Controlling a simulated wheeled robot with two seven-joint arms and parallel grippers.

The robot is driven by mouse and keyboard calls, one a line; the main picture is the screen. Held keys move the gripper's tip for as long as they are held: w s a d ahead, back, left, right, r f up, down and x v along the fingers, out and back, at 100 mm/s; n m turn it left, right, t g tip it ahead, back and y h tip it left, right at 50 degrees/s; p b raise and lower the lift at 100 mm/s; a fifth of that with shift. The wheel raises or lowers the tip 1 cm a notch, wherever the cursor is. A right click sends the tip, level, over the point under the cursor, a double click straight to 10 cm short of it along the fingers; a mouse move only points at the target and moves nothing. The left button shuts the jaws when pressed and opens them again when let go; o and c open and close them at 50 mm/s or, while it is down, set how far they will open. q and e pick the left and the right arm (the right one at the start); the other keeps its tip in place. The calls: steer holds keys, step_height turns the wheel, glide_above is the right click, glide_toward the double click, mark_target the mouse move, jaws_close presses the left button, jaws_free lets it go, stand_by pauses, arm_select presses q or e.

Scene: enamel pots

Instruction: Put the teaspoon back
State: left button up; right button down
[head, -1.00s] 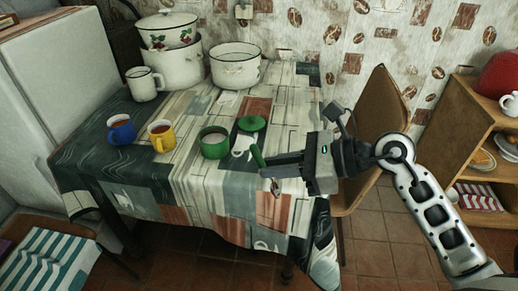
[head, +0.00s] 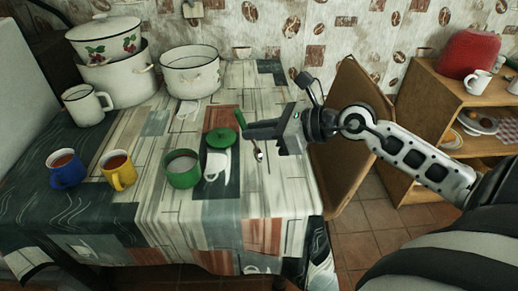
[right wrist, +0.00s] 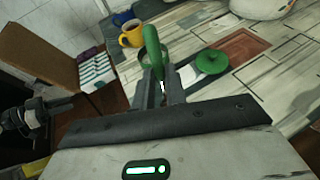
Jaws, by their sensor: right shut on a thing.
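My right gripper (head: 247,131) is shut on the teaspoon, which has a green handle (head: 240,121) and a metal bowl (head: 259,155). The handle points up and the bowl hangs down over the right part of the table. In the right wrist view the green handle (right wrist: 152,42) rises above the fingertips (right wrist: 160,88). An open green mug-like pot (head: 183,172) with pale contents stands left of the gripper. Its lid-like green disc (head: 221,138) lies on the cloth between them, and also shows in the right wrist view (right wrist: 211,62).
Blue (head: 66,170) and yellow (head: 118,172) mugs of tea stand at the left. White enamel pots (head: 190,75) and a white mug (head: 87,105) stand behind. A chair (head: 345,140) is at the table's right side, beside a wooden shelf (head: 450,85). Cloth right of the lid is bare.

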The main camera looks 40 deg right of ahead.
steer(key=w+d+f, duration=0.1)
steer(key=f, duration=0.2)
steer(key=w+d+f+b, duration=0.1)
steer(key=f, duration=0.2)
steer(key=w+d+f, duration=0.1)
steer(key=w+f, duration=0.1)
steer(key=f, duration=0.1)
steer(key=shift+w+d+f+b, duration=0.1)
steer(key=shift+d+b, duration=0.1)
steer(key=shift+b, duration=0.1)
arm_select(q)
steer(key=shift+w+d+f, duration=0.1)
steer(key=shift+w+d, duration=0.05)
steer(key=shift+w, duration=0.15)
steer(key=shift+s+f, duration=0.1)
arm_select(e)
steer(key=shift+f, duration=0.2)
steer(key=c, duration=1.4)
jaws_free()
steer(key=shift+c, duration=0.2)
steer(key=shift+r, duration=0.1)
